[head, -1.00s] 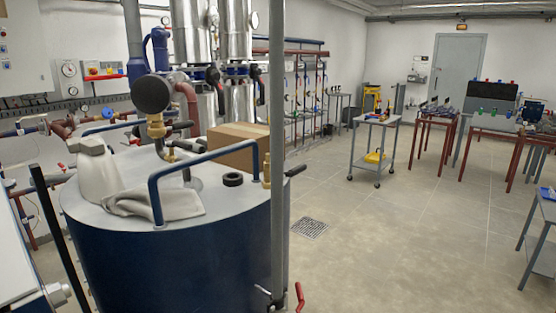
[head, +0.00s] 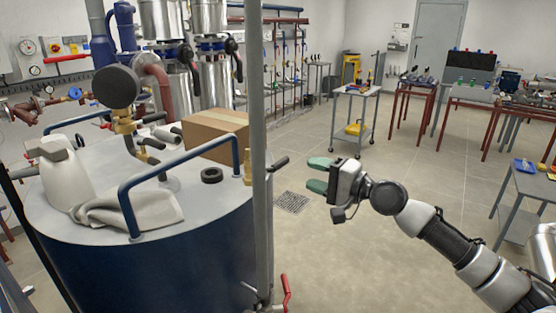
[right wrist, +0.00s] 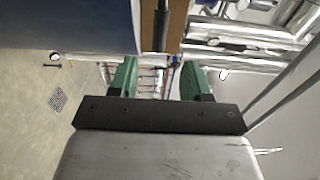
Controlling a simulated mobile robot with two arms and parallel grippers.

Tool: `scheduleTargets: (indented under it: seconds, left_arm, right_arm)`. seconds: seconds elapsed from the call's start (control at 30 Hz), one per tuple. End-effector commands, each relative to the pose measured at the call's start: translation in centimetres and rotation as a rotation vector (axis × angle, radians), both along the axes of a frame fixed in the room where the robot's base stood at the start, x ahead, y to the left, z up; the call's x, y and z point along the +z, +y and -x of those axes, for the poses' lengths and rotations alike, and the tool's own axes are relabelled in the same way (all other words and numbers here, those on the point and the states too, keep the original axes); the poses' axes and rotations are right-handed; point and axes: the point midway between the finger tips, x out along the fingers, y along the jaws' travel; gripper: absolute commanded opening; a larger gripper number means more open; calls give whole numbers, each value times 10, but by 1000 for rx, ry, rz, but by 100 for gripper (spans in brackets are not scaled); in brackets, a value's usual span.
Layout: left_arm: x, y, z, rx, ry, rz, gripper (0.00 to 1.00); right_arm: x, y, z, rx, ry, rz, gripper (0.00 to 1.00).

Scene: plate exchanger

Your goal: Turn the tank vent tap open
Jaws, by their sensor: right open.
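The blue tank (head: 200,262) with a grey lid stands at left in the head view. A small brass tap (head: 247,168) rises at the lid's right edge, with a black lever (head: 278,163) pointing right past the grey pole; it appears to be the vent tap. My right gripper (head: 318,174) is open and empty, right of the lever and apart from it, green fingers pointing left. In the right wrist view, the open fingers (right wrist: 157,77) face a dark bar (right wrist: 161,28), likely the lever, beyond the tips. My left gripper is not in view.
A grey pole (head: 260,120) stands in front of the tap. A cardboard box (head: 215,133) is behind. A red handle (head: 286,292) sits low.

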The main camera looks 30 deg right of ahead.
Motion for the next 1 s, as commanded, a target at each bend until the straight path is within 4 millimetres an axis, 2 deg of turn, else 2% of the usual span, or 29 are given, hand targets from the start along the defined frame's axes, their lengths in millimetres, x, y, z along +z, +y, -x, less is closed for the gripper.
scheduleTargets:
  seconds: [0.03, 0.4, 0.6, 0.77, 1.0]
  left_arm:
    - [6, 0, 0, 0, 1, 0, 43]
    - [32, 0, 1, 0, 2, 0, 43]
    - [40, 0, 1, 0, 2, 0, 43]
    - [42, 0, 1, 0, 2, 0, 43]
    - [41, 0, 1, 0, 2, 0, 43]
  right_arm:
    - [5, 2, -6, 0, -4, 1, 48]
    - [5, 22, -57, -3, -4, -2, 48]
    - [3, 32, -79, -3, -1, 1, 48]
    - [1, 35, -87, -2, 0, 3, 48]
    - [0, 36, -88, -2, 0, 4, 48]
